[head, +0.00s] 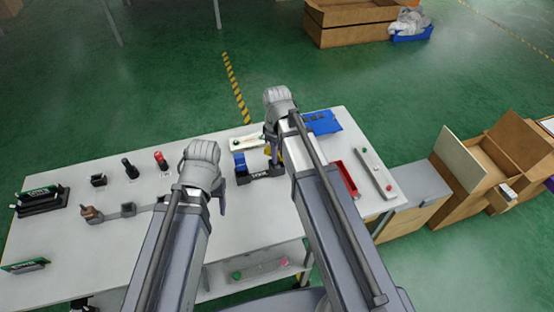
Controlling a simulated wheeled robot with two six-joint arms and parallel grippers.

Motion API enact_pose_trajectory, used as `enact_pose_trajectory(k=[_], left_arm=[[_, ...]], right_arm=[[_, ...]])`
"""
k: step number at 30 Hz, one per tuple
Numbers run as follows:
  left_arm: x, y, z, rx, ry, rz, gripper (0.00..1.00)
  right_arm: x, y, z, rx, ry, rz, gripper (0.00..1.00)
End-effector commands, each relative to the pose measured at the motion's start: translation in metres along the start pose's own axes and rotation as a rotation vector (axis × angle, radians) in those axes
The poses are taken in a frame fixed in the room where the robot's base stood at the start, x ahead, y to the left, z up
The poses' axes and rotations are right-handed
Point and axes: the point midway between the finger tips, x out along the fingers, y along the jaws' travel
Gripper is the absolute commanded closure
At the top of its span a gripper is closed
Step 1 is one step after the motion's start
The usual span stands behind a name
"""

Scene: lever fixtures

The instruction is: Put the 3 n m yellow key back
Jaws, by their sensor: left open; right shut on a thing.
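My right gripper (271,138) is over the back middle of the white table. It is shut on the yellow key (267,152), of which only a small yellow part shows beside the gripper and arm. A dark holder with white lettering (262,173) stands just below it in the picture; I cannot tell whether the key touches it. A blue key (239,159) stands upright at the holder's left end. My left gripper (221,196) is open, left of the holder and above the table, with its fingers mostly hidden by its own wrist.
Black and red-topped pieces (161,161) stand at the table's left. A brown-ended lever (92,214) and green-labelled blocks (40,197) lie further left. The front middle is clear.

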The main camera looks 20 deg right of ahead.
Motion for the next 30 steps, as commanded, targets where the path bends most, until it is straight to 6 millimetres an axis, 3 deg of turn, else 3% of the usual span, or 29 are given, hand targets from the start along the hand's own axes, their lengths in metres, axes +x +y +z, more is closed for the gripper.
enact_pose_trajectory(k=[2, 15, 16, 18, 23, 30], left_arm=[[0.0138, 0.0013, -0.0008, 0.0, 0.0, 0.0, 0.4], [0.0168, 0.0016, -0.001, 0.0, 0.0, 0.0, 0.4], [0.0156, 0.0015, -0.0009, 0.0, 0.0, 0.0, 0.4], [0.015, 0.0014, -0.0009, 0.0, 0.0, 0.0, 0.4], [0.015, 0.0014, -0.0009, 0.0, 0.0, 0.0, 0.4], [0.0149, 0.0014, -0.0009, 0.0, 0.0, 0.0, 0.4]], right_arm=[[0.0139, 0.0, 0.0, 0.0, 0.0, 0.0, 1.0], [0.0169, 0.0, 0.0, 0.0, 0.0, 0.0, 1.0], [0.0157, 0.0, 0.0, 0.0, 0.0, 0.0, 0.71], [0.0151, 0.0, 0.0, 0.0, 0.0, 0.0, 0.63], [0.0151, 0.0, 0.0, 0.0, 0.0, 0.0, 0.45], [0.015, 0.0, 0.0, 0.0, 0.0, 0.0, 0.43]])
